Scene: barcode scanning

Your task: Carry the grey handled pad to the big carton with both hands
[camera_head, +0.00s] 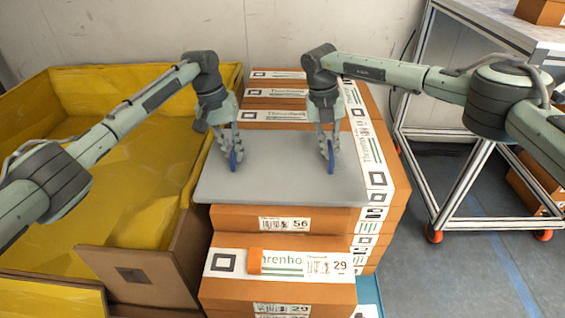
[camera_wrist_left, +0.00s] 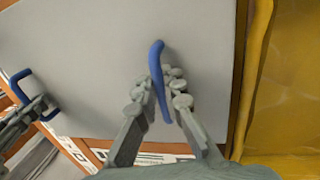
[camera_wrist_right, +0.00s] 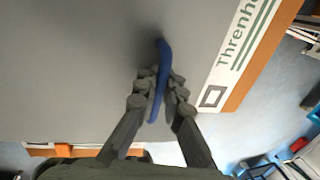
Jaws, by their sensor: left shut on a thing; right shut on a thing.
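The grey pad (camera_head: 280,180) is a flat slab with two blue handles, over the top of the stacked cartons. My left gripper (camera_head: 234,158) is shut on the left blue handle (camera_wrist_left: 156,70). My right gripper (camera_head: 329,150) is shut on the right blue handle (camera_wrist_right: 162,75). The pad looks level; I cannot tell whether it touches the carton under it. The stack of orange-brown cartons (camera_head: 385,165) has white printed labels. Which one is the big carton is not clear; a large open brown carton (camera_head: 160,272) with a yellow lining stands at the left.
A metal-framed table (camera_head: 470,190) on red-wheeled casters stands at the right, with a carton (camera_head: 540,12) on top. Blue-grey floor (camera_head: 440,280) is free between stack and table. A wall closes the back.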

